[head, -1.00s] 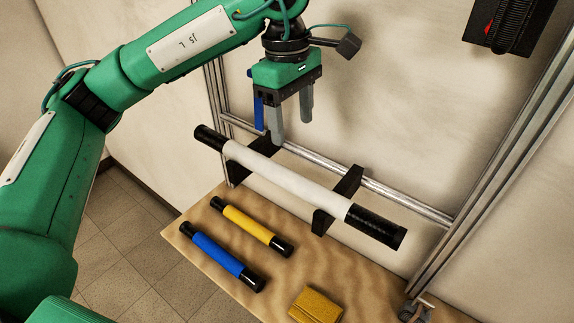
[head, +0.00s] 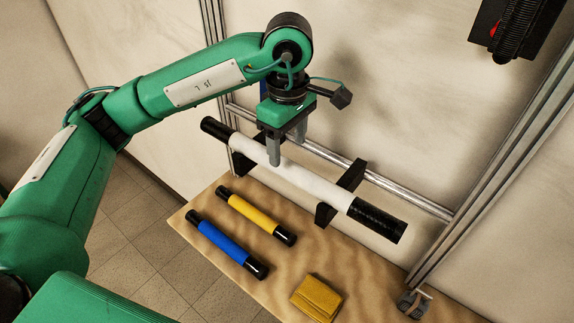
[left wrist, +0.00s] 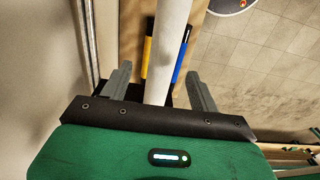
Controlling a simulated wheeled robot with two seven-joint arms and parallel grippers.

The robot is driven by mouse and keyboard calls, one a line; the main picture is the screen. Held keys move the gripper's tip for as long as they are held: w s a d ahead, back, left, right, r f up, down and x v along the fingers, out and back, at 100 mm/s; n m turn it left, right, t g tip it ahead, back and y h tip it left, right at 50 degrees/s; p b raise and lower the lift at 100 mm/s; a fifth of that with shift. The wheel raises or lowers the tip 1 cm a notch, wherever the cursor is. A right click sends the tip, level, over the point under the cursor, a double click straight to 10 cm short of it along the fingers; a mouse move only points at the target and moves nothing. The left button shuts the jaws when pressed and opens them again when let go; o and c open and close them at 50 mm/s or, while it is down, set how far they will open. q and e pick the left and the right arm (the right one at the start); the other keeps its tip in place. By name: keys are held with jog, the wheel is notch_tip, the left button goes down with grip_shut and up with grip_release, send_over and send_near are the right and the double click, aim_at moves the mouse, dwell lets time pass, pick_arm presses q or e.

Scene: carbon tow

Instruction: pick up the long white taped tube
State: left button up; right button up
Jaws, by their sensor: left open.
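The long white taped tube (head: 316,184) with black ends lies tilted in the picture across two black brackets (head: 341,192) above the table. My left gripper (head: 287,152) is open and points down, with its fingers on either side of the white part, left of the tube's middle. In the left wrist view the white tube (left wrist: 168,50) runs between the two spread fingers of the gripper (left wrist: 160,90). Whether the fingers touch the tube cannot be told. My right gripper is not in view.
A yellow tube (head: 255,215) and a blue tube (head: 226,244), both with black ends, lie on the wooden table (head: 355,260). A folded yellow cloth-like item (head: 317,297) lies near the front edge. A metal rail frame (head: 500,180) stands behind and at the right.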

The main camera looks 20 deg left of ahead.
aim_at(287, 162)
pick_arm(q)
jog(key=shift+s+f+p, duration=0.1)
jog(key=shift+f+p, duration=0.2)
jog(key=shift+p, duration=0.05)
jog(key=f+p, duration=0.2)
jog(key=f, duration=0.1)
jog(key=shift+s+f, duration=0.1)
jog(key=shift+s, duration=0.1)
jog(key=shift+f, duration=0.6)
jog(key=c, duration=1.2)
jog(key=shift+c, duration=0.2)
jog(key=shift+w+r, duration=0.1)
